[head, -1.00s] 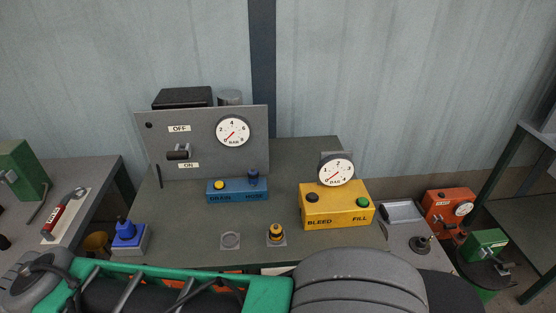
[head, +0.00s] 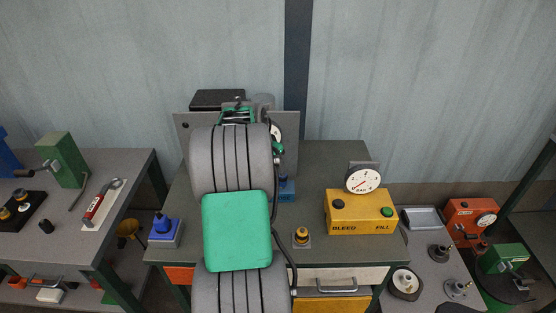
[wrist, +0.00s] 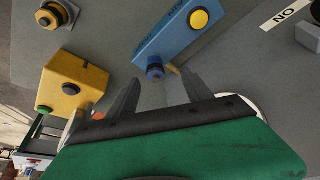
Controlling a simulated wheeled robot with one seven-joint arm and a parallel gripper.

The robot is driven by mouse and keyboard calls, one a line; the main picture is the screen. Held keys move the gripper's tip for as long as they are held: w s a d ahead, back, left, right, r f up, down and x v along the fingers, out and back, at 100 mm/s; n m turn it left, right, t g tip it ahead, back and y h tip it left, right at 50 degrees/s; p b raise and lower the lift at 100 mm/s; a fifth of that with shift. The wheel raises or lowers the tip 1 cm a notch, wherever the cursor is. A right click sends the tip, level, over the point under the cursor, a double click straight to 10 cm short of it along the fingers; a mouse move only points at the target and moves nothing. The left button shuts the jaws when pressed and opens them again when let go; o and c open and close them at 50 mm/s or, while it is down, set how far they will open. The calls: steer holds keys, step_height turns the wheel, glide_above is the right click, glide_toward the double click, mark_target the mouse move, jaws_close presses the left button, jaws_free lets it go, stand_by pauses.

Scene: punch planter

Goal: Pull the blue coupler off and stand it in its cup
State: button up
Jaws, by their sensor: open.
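The dark blue coupler (wrist: 155,71) sits on the "HOSE" end of the blue box (wrist: 168,38). In the head view the coupler (head: 283,177) shows just right of my arm, and only the right end of the box (head: 287,194) is visible. My gripper (wrist: 161,78) is open, with its two fingers on either side of the coupler in the wrist view. I cannot tell whether they touch it. A small yellowish piece (wrist: 174,69) shows beside the coupler. The round empty cup on the bench is hidden behind my arm.
The yellow box (head: 360,212) with a gauge stands right of the blue box. A yellow-black knob (head: 301,237) stands on a plate at the bench front. A blue-topped block (head: 164,230) stands front left. The grey panel (head: 183,125) is behind my arm.

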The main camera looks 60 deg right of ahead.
mark_target(282, 179)
steer(key=shift+m, duration=0.3)
steer(key=x, duration=0.3)
steer(key=p+x, duration=0.1)
steer(key=x, duration=0.1)
steer(key=s+d+x, duration=0.1)
steer(key=x, duration=0.2)
steer(key=shift+s+d, duration=0.15)
steer(key=shift+c, duration=0.4)
jaws_close()
stand_by(0.4)
